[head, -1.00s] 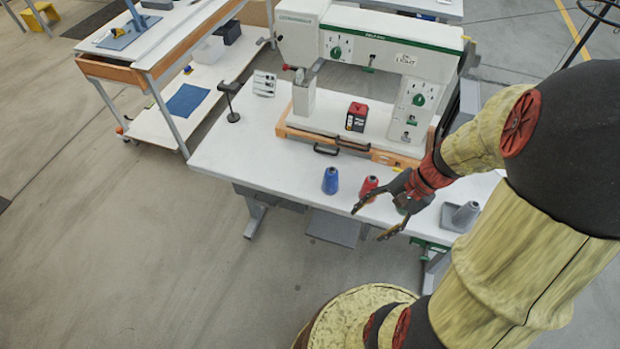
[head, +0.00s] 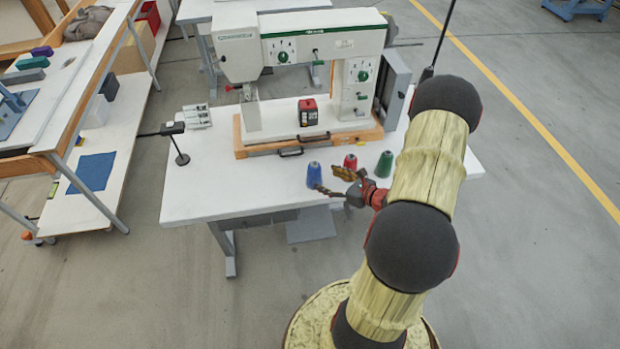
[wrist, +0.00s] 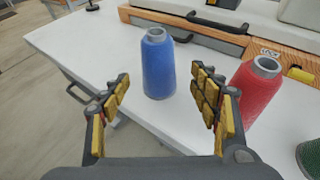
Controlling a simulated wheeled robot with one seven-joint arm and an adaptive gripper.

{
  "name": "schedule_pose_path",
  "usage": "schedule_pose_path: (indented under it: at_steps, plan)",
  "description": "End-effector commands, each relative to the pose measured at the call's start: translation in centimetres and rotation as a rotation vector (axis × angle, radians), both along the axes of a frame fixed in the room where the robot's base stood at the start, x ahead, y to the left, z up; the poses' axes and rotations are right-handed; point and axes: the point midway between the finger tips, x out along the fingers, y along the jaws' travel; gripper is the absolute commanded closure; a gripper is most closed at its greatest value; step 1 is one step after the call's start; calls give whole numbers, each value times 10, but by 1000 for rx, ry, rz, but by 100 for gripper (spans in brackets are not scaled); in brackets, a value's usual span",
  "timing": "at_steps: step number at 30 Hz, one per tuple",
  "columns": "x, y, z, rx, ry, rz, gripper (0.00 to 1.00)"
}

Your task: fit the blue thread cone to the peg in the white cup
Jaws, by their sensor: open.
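The blue thread cone (head: 314,174) stands upright on the white table near its front edge. It also shows in the wrist view (wrist: 158,65), between the two fingers in the picture, with a gap on each side. My gripper (head: 327,181) is open and empty, with its fingers pointing toward the blue cone from the front right. In the wrist view the gripper (wrist: 160,88) has yellow-padded fingers spread wide. I cannot make out the white cup or its peg in the current views; my arm covers part of the table's right side.
A red cone (head: 350,162) stands close right of the blue one, near the right finger in the wrist view (wrist: 253,90). A green cone (head: 384,163) stands further right.

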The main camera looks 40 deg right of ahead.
Motion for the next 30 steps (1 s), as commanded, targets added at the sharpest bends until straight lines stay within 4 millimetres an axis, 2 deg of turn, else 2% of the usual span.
schedule_pose_path:
  at_steps: [18, 26, 30]
  plan:
    - [65, 7, -28, 1, 1, 6, 38]
    - [68, 7, -28, 1, 1, 6, 38]
    - [68, 7, -28, 1, 1, 6, 45]
